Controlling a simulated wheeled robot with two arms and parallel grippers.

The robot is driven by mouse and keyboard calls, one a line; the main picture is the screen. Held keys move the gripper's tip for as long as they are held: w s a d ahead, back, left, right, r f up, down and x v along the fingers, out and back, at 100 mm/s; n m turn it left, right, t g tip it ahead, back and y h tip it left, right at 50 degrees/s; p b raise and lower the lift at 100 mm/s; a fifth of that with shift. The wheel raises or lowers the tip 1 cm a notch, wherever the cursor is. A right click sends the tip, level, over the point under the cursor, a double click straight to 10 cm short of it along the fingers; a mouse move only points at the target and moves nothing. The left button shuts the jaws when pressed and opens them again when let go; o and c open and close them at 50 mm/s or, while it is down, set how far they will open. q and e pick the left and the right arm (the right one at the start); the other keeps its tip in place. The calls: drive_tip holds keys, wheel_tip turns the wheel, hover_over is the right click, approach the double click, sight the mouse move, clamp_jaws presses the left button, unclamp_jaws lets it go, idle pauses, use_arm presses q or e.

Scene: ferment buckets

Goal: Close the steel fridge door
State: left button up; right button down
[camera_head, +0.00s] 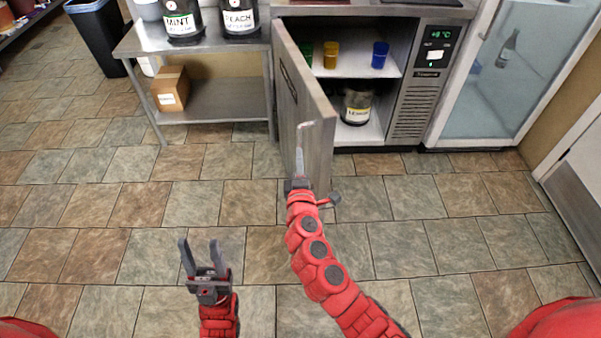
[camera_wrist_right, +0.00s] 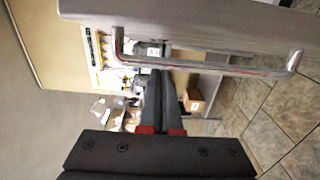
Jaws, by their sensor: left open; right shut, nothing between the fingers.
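The steel fridge door (camera_head: 306,105) stands open, swung out from the left side of the fridge toward me. Its bar handle (camera_head: 310,126) also shows across the top of the right wrist view (camera_wrist_right: 205,66). My right gripper (camera_head: 300,152) is shut and empty, close to the door's near edge by the handle. In the right wrist view its fingers (camera_wrist_right: 160,88) reach up to the handle bar; I cannot tell whether they touch it. My left gripper (camera_head: 202,248) is open and empty above the floor, left of the door and well apart from it.
The open fridge (camera_head: 343,80) holds coloured cups and a labelled jar (camera_head: 356,105). A control panel (camera_head: 436,48) and a glass-door cabinet (camera_head: 510,70) stand right. A steel table (camera_head: 145,42) with jars and a cardboard box (camera_head: 170,88) stands left. The tiled floor in front is clear.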

drive_tip(key=shift+w+d+p, duration=0.1)
drive_tip(key=shift+w+d, duration=0.2)
drive_tip(key=shift+d, duration=0.35)
drive_tip(key=shift+w+d+p, duration=0.1)
drive_tip(key=shift+w+d, duration=0.2)
drive_tip(key=shift+d, duration=0.3)
drive_tip(key=shift+w+d+p, duration=0.1)
drive_tip(key=shift+w+d, duration=0.2)
drive_tip(key=shift+d, duration=0.35)
drive_tip(key=shift+d, duration=0.15)
